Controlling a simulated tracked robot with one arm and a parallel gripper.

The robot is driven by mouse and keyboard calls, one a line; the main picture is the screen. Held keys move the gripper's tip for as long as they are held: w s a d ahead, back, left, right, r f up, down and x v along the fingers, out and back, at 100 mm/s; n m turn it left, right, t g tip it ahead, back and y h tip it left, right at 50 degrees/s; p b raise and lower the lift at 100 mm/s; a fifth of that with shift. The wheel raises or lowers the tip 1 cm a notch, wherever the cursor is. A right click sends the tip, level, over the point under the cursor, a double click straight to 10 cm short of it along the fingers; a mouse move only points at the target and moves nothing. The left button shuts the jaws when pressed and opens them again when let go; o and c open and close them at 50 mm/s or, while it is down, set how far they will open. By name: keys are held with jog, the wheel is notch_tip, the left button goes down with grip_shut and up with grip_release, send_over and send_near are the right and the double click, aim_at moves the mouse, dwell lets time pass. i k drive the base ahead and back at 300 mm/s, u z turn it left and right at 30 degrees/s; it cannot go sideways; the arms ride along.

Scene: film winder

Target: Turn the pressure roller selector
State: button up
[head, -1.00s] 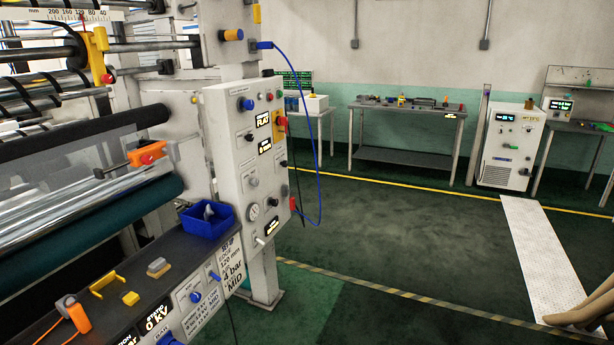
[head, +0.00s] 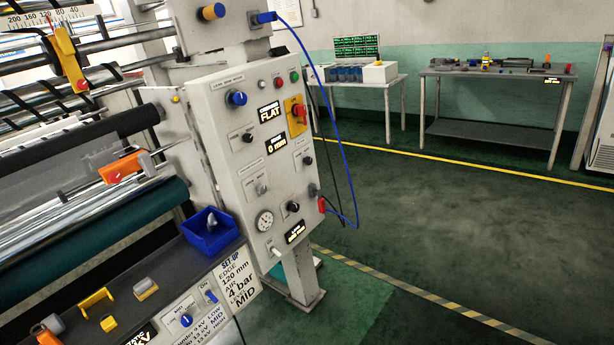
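The light grey control panel (head: 222,158) stands on a post in the middle of the head view, tilted in the picture. It carries a blue knob (head: 236,98) at upper left, a red switch on a yellow plate (head: 298,112), and black knobs at middle left (head: 247,138), right (head: 307,160) and low (head: 292,206). A small metal toggle (head: 262,188) and a pressure gauge (head: 265,221) sit lower. Displays read FLAT (head: 270,112) and 0 mm (head: 277,144). Most labels are too small to read, so I cannot tell which control is the pressure roller selector. My gripper is not in view.
The winder's rollers (head: 100,225) fill the left. A dark ledge (head: 175,268) with a blue bin (head: 210,236) and small yellow parts juts out below the panel. Benches (head: 500,75) stand at the back. The green floor (head: 430,220) right of the panel is clear.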

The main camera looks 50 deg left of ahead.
aim_at(261, 189)
jog(key=u, duration=0.2)
jog(key=i, duration=1.2)
jog(key=u, duration=1.1)
jog(key=i, duration=0.8)
jog(key=u, duration=0.5)
jog(key=k, duration=0.9)
jog(key=u, duration=0.2)
jog(key=i, duration=0.9)
jog(key=z, duration=0.1)
